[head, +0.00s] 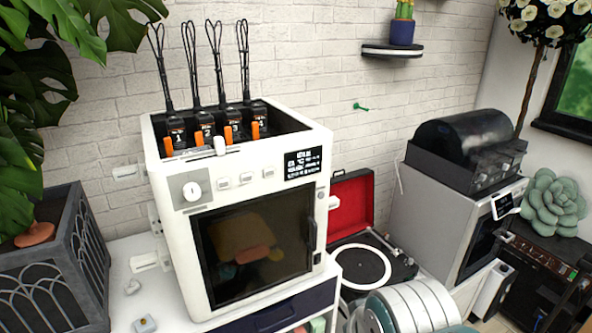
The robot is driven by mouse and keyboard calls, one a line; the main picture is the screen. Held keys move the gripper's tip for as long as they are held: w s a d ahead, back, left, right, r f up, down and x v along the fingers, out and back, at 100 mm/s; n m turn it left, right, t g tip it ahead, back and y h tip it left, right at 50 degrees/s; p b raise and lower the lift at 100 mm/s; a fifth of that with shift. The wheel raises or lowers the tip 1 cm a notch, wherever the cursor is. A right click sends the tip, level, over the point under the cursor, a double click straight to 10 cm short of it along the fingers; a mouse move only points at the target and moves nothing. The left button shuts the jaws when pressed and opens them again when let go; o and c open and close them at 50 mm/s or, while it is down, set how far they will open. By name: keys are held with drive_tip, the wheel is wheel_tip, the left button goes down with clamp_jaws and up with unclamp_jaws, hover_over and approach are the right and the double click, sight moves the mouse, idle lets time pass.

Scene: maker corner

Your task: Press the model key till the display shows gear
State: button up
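A white boxy machine (180,240) with a dark front window (255,245) stands on a white cabinet. Its front panel has a round knob (192,191) at the left. Three small pale keys sit in a row: left (224,183), middle (246,178) and right (268,172). Their labels are too small to read, so I cannot tell which is the model key. A black display (303,165) with lines of white text is at the panel's right. Its text is too small to read surely. My gripper is not in view.
Numbered black units with orange levers (205,132) and looped tubes sit in the machine's top. A red-lidded record player (362,262) and pale round spools (412,308) are to the right. A planter (62,255) stands left. The space before the panel looks clear.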

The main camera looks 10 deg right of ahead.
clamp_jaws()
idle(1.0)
